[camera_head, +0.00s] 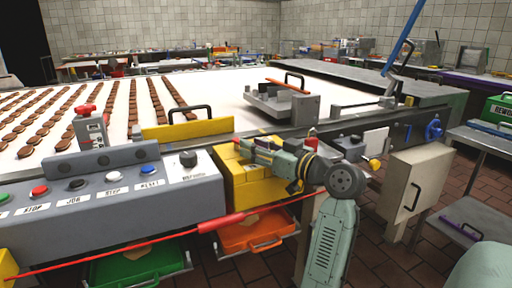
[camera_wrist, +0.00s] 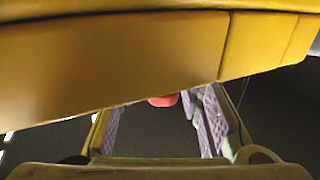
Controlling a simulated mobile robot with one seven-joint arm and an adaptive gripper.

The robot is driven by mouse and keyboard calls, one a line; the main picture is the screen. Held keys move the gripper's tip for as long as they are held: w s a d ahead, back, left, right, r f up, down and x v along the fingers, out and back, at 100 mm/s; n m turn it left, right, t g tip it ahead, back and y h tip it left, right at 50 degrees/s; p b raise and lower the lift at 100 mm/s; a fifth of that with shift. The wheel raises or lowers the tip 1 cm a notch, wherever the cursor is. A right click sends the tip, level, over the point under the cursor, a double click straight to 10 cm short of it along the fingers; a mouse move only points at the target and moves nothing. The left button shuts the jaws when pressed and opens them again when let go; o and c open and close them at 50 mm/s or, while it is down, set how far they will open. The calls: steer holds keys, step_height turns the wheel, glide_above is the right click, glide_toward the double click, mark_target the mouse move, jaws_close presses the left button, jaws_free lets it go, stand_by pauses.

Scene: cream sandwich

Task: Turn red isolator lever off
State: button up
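My gripper (camera_head: 243,147) is over the top of a yellow box at the right end of the grey control console, pointing left. In the wrist view my gripper (camera_wrist: 160,122) has its two patterned fingers wide apart, with dark space between them. A small red part (camera_wrist: 163,100) shows between the fingertips, mostly hidden behind the edge of a yellow panel (camera_wrist: 110,65). It may be the red lever; its position and any contact with the fingers cannot be told. In the head view, my gripper covers much of that spot.
The yellow box (camera_head: 238,185) is close to my gripper. A red pull cord with a red sleeve (camera_head: 220,222) runs below it. The grey console (camera_head: 100,195) has several buttons and a dial. The white conveyor (camera_head: 220,88) carries rows of brown biscuits. An orange crate (camera_head: 250,232) is beneath.

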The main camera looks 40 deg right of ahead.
steer(key=shift+o, duration=0.2)
steer(key=s+d, duration=0.1)
steer(key=s, duration=1.1)
